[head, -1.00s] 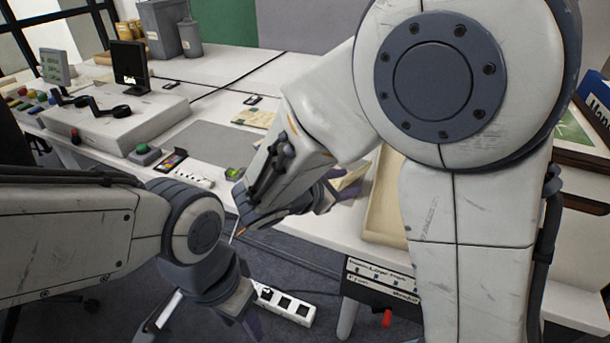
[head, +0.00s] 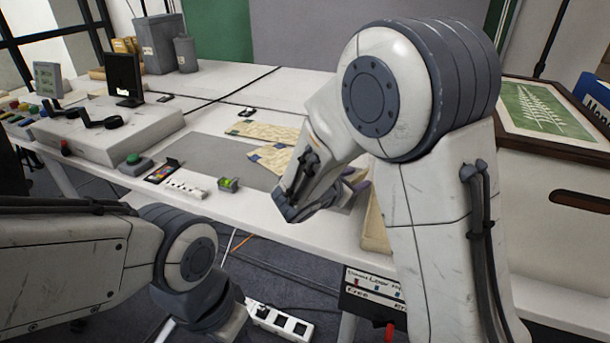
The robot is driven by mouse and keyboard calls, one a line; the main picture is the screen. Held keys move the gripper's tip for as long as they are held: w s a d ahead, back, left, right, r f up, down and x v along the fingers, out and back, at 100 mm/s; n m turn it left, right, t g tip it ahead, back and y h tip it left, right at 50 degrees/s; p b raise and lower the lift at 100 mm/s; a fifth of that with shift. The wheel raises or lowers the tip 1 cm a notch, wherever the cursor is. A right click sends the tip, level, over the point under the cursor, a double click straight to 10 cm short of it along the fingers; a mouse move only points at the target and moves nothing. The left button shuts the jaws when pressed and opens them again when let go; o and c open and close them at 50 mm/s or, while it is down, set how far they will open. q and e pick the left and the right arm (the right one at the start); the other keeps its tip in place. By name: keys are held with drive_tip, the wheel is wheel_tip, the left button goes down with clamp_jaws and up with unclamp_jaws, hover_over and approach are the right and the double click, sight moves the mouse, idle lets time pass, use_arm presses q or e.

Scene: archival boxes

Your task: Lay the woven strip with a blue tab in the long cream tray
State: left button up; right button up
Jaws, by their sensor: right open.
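Two pale patterned woven strips lie on the grey mat (head: 215,150). The nearer strip (head: 277,160) has a small dark bluish patch that may be the tab, and my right arm hides its right side. The farther strip (head: 262,131) lies behind it. The long cream tray (head: 374,228) stands at the table's front edge, mostly hidden by my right arm. My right gripper (head: 355,187) is open, partly behind its own wrist, over the table to the right of the strips and near the tray. My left gripper (head: 210,322) hangs low in front of the table, its fingers cut off or unclear.
A green block holder (head: 229,184), a white power strip (head: 187,188) and a colour card (head: 163,171) lie along the front edge. A framed fern picture (head: 545,112) rests on a box at right. Another power strip (head: 280,322) is on the floor.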

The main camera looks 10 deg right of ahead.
drive_tip(key=shift+w+d, duration=0.1)
clamp_jaws()
idle(1.4)
